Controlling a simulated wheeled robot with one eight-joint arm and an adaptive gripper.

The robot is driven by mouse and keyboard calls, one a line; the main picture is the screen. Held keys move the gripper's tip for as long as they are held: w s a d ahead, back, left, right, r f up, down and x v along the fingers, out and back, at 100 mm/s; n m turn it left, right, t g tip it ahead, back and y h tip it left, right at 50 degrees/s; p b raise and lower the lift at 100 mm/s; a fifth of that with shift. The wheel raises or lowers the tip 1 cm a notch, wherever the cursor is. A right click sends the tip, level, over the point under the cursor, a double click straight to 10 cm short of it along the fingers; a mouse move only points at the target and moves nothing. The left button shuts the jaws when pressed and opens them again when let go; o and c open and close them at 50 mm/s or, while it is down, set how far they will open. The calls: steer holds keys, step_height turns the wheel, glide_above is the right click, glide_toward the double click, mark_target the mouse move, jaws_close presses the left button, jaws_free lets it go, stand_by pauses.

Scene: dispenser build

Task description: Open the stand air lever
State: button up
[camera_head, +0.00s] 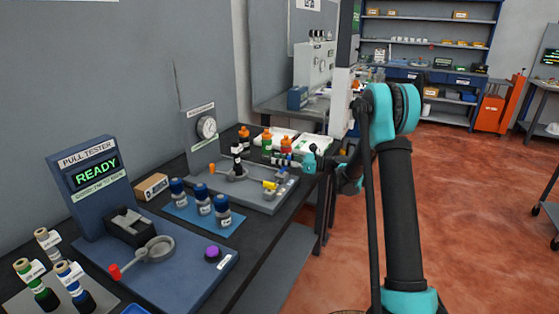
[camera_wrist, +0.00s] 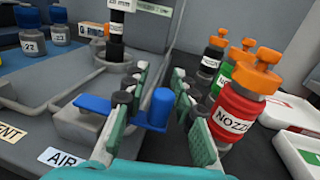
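The stand (camera_head: 225,188) is a grey fixture on the dark bench, with a round gauge (camera_head: 206,128) on its upright plate. In the wrist view, a blue lever (camera_wrist: 95,103) lies near the AIR label (camera_wrist: 62,158), with an upright blue knob (camera_wrist: 160,108) at its right end. My gripper (camera_wrist: 160,75) is open, with its green-padded fingers on either side of the knob. The left finger hides part of the lever's bar. I cannot tell whether either finger touches the knob. In the head view, my gripper (camera_head: 306,163) is at the stand's right end.
A red bottle marked NOZZLE (camera_wrist: 238,105) with an orange cap stands close to my right finger, with green and black bottles behind it. White trays (camera_wrist: 300,152) lie beyond. The pull tester (camera_head: 92,170) and blue-capped bottles (camera_head: 203,198) stand nearer along the bench.

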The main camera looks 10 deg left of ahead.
steer(key=d, duration=0.4)
steer(key=s+d, duration=0.1)
steer(key=d, duration=0.3)
steer(key=s+d, duration=0.1)
steer(key=d, duration=0.2)
steer(key=shift+d, duration=0.4)
steer(key=s+n+h, duration=0.1)
steer(key=s, duration=0.1)
steer(key=s+n+h, duration=0.1)
steer(key=s, duration=0.1)
steer(key=s+n+h, duration=0.1)
steer(key=s+h, duration=0.1)
steer(key=s, duration=0.1)
steer(key=shift+f+n, duration=0.35)
steer(key=shift+n, duration=0.05)
steer(key=s+d+f+n+h, duration=0.3)
steer(key=s+d+n+h, duration=0.1)
steer(key=s, duration=0.6)
steer(key=s+d+f+n+t+h, duration=0.1)
steer(key=s+d+f+n+h, duration=0.2)
steer(key=s+d+n+h, duration=0.2)
steer(key=s+d+f+n+h, duration=0.4)
steer(key=s+d+n, duration=0.3)
steer(key=s, duration=0.7)
steer(key=d, duration=0.2)
steer(key=shift+s+d+h, duration=0.35)
steer(key=shift+d+h, duration=0.05)
